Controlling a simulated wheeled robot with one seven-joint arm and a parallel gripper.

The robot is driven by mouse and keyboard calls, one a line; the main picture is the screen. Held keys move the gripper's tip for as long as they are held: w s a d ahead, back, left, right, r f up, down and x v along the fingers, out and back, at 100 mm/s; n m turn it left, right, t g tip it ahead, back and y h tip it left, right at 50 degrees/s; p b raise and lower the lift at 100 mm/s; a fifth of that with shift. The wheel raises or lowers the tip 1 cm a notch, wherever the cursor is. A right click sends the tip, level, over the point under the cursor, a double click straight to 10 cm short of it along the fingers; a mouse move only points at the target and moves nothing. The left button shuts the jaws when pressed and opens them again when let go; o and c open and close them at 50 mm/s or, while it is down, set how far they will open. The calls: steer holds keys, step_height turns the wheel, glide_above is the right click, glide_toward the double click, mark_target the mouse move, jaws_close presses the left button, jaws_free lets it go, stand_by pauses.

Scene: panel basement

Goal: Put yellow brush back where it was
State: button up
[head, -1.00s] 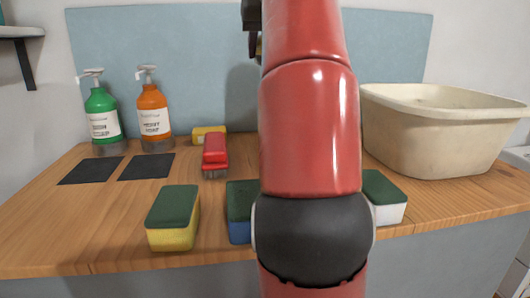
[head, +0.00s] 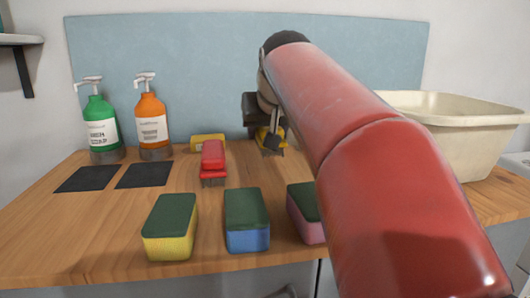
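My gripper (head: 266,127) is at the back middle of the counter, in front of the blue panel, and points down. The yellow brush (head: 270,141) is at its fingers, partly hidden by them, with bristles low and close to the counter top. The gripper appears shut on it; whether the bristles touch the wood I cannot tell. A red brush (head: 213,156) lies to the left. Behind it lies another yellow object (head: 208,140), partly hidden.
Green (head: 102,124) and orange (head: 152,119) soap bottles stand at back left, behind two dark mats (head: 87,179). Yellow (head: 169,230), blue (head: 246,222) and pink (head: 305,213) sponges line the front. A cream basin (head: 465,135) stands right. My arm hides the right counter.

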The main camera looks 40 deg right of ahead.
mark_target(267, 169)
steer(key=shift+f+b, duration=0.35)
steer(key=shift+f, duration=2.1)
steer(key=shift+f, duration=0.1)
steer(key=o, duration=1.3)
steer(key=shift+c, duration=0.2)
steer(key=shift+r, duration=0.25)
steer(key=v, duration=1.1)
steer(key=shift+s+r, duration=0.2)
steer(key=shift+s, duration=0.2)
steer(key=shift+a, duration=0.1)
